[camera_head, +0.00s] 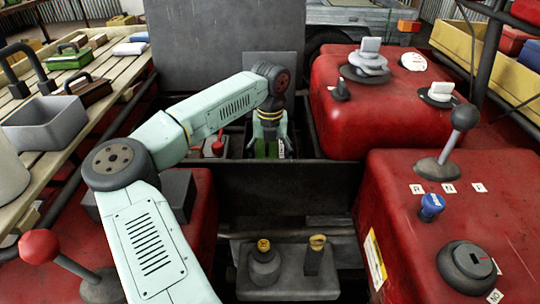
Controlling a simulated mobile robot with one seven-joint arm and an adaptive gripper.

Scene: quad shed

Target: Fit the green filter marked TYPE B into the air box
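My gripper (268,132) is at the end of my mint-green arm and points down into a dark box-like opening at the centre. A green filter (261,150) with a pale label at its right side is between and below the fingers, and they appear closed on its top. Its lettering is too small to read. The air box seems to be this dark opening, with a dark front wall (275,185). The filter's lower part is hidden behind that wall, so I cannot tell how deep it sits or whether it touches the bottom.
Another green handled block (68,60) and a brown one (88,88) lie on the slatted rack at left, near a grey bin (45,122). A red-knobbed lever (40,246), a black-knobbed lever (463,118) and two capped fittings (264,265) stand around the opening.

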